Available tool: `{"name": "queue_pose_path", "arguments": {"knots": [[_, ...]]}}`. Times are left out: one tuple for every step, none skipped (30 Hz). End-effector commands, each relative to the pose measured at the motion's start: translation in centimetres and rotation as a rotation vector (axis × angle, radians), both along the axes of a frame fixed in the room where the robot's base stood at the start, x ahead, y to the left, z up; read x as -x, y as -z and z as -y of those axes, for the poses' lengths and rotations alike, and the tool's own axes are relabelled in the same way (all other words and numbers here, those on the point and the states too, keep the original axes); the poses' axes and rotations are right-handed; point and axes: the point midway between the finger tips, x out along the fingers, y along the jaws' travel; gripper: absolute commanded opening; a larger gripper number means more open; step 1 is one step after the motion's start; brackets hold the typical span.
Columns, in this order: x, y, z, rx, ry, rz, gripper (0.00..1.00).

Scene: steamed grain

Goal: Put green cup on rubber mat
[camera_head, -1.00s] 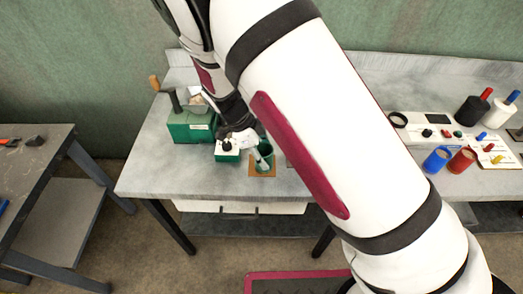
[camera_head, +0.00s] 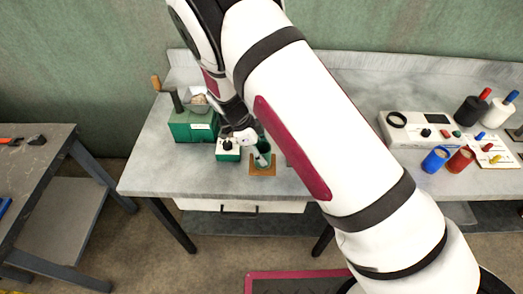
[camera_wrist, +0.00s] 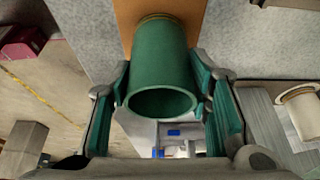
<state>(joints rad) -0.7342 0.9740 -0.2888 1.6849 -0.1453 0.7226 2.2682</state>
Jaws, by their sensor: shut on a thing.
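The green cup (camera_head: 265,146) is at my gripper (camera_head: 261,156), above an orange-brown square mat (camera_head: 262,171) near the table's front edge. In the wrist view the cup (camera_wrist: 160,60) lies between the two green-padded fingers of my gripper (camera_wrist: 168,88), its open rim toward the camera. My gripper is shut on the cup. The cup's far end has a brass-coloured ring and is against or just above the mat (camera_wrist: 128,20). I cannot tell whether it touches. My fingers partly hide the cup in the head view.
A small green-and-white box with a black knob (camera_head: 228,150) stands just left of the mat. A green grinder (camera_head: 193,128) with a wooden-handled crank is behind it.

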Motion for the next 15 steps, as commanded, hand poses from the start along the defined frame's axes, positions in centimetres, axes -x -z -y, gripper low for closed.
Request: {"name": "queue_pose_path", "arguments": {"knots": [[0.0,0.14,-0.01,0.0,0.0,0.0,0.47],[-0.01,0.11,-0.01,0.0,0.0,0.0,0.54],[0.0,0.1,0.0,0.0,0.0,0.0,0.63],[0.0,0.1,0.0,0.0,0.0,0.0,0.65],[0.0,0.1,0.0,0.0,0.0,0.0,0.65],[0.0,0.09,0.01,0.0,0.0,0.0,0.65],[0.0,0.09,0.0,0.0,0.0,0.0,0.65],[0.0,0.09,0.01,0.0,0.0,0.0,0.65],[0.0,0.09,0.0,0.0,0.0,0.0,0.65],[0.01,0.09,0.0,0.0,0.0,0.0,0.65],[0.01,0.09,0.0,0.0,0.0,0.0,0.65],[0.0,0.06,0.0,0.0,0.0,0.0,0.65],[0.0,0.01,0.0,0.0,0.0,0.0,0.65],[0.0,-0.09,0.01,0.0,0.0,0.0,0.65],[-0.01,-0.32,-0.01,0.0,0.0,0.001,0.65]]}}
